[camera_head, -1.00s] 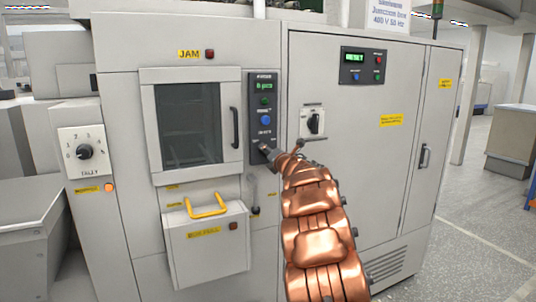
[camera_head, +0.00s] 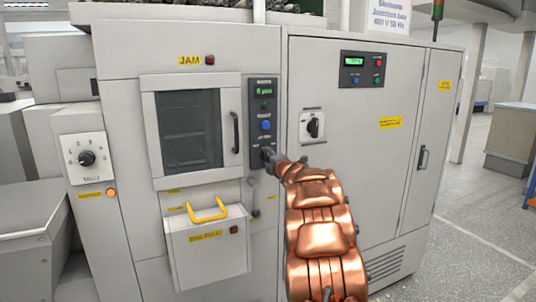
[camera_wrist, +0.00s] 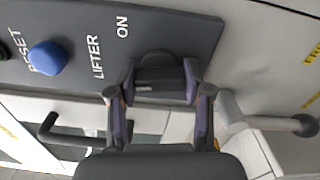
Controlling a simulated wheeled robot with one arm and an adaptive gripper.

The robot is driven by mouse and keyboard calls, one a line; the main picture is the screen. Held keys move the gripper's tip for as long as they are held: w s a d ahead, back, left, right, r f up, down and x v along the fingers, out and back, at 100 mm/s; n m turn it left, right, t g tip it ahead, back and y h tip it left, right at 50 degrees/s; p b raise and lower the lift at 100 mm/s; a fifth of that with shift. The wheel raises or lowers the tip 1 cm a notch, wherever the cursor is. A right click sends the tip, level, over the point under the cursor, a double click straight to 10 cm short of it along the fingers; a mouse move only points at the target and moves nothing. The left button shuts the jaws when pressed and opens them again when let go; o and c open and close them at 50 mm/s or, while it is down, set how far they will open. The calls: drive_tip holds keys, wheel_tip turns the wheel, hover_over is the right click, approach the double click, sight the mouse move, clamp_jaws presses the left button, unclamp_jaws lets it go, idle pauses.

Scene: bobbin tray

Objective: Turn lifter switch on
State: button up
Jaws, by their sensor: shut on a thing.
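The lifter switch (camera_wrist: 160,76) is a dark knob at the end of a dark grey panel (camera_wrist: 190,40), beside the printed words LIFTER and ON. In the wrist view my gripper (camera_wrist: 159,84) has one finger on each side of the knob and is shut on it. In the head view my gripper (camera_head: 271,160) is at the bottom of the narrow control panel (camera_head: 254,130), where it and my copper-coloured arm hide the switch. Which way the knob points is hard to tell.
A blue RESET button (camera_wrist: 48,57) sits along the panel from the switch. In the head view a black rotary switch (camera_head: 313,127) is right of my gripper. A door handle (camera_head: 236,132) and a small lever (camera_head: 254,197) are close by.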

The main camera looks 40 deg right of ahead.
drive_tip(key=m+p, duration=0.4)
drive_tip(key=m, duration=0.1)
drive_tip(key=shift+r+m, duration=0.1)
drive_tip(key=shift+m, duration=0.2)
drive_tip(key=shift+m+p, duration=1.5)
drive_tip(key=shift+m, duration=0.7)
drive_tip(key=o, duration=1.2)
drive_tip(key=shift+c, duration=0.2)
drive_tip(key=shift+s, duration=0.1)
drive_tip(key=v, duration=1.2)
drive_tip(key=shift+a, duration=0.1)
